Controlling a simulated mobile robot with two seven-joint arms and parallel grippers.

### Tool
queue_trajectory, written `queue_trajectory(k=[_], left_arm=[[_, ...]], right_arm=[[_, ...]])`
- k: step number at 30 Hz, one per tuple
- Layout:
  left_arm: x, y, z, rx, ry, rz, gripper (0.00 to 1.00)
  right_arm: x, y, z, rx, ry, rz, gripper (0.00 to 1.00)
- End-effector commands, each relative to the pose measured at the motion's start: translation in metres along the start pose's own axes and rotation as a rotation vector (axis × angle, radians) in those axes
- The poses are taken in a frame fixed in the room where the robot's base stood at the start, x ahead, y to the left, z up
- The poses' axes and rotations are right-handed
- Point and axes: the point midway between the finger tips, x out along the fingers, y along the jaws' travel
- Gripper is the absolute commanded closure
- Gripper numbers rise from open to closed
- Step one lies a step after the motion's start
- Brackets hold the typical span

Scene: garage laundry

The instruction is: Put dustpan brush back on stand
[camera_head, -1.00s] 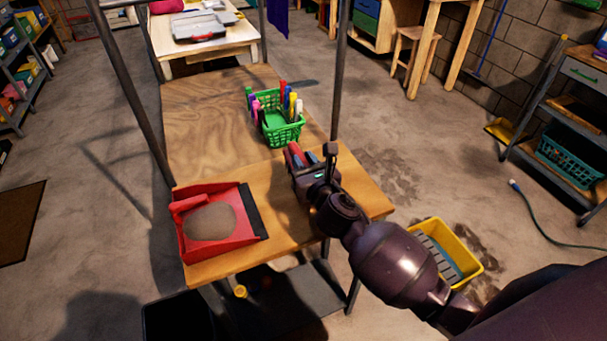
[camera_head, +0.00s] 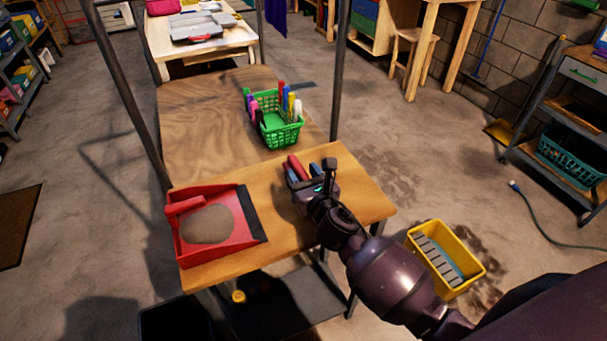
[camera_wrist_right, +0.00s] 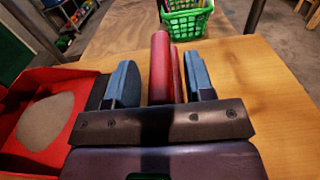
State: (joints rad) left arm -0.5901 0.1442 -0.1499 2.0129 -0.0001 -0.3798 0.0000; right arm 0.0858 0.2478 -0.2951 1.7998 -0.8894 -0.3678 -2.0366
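A red brush (camera_wrist_right: 160,62), seen as a long red handle-like shape with a second red part beside it, lies by the right end of the wooden worktop. It also shows in the head view (camera_head: 294,168). My right gripper (camera_wrist_right: 160,80) has its two blue fingers apart, one on each side of the red shape, with narrow gaps visible. The bristles are hidden. The red dustpan (camera_head: 184,242) lies on the worktop to the left, with a grey-brown oval heap (camera_head: 207,224) in it. I cannot make out a separate stand. My left gripper is not in view.
A green basket (camera_head: 281,133) of coloured markers stands behind my right gripper. The wooden worktop (camera_head: 270,265) is bare between dustpan and gripper. Dark metal posts rise at its sides. A yellow bucket (camera_head: 466,288) stands on the floor at right.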

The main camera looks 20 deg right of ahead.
Motion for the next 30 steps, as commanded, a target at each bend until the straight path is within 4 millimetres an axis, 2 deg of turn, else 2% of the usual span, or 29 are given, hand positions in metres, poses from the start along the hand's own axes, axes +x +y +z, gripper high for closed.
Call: queue_trajectory(k=[6, 8, 21, 30], left_arm=[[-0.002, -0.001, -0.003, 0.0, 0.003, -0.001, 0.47], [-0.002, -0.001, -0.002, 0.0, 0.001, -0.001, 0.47], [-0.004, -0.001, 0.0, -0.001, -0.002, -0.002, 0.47], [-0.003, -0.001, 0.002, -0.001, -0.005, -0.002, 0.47]], right_arm=[[0.0, 0.0, 0.006, -0.001, -0.002, 0.0, 0.52], [-0.006, 0.0, 0.004, -0.001, 0.0, 0.0, 0.52], [-0.082, 0.0, 0.002, -0.001, 0.002, -0.001, 0.52], [-0.115, 0.0, 0.003, -0.001, 0.0, 0.0, 0.52]])
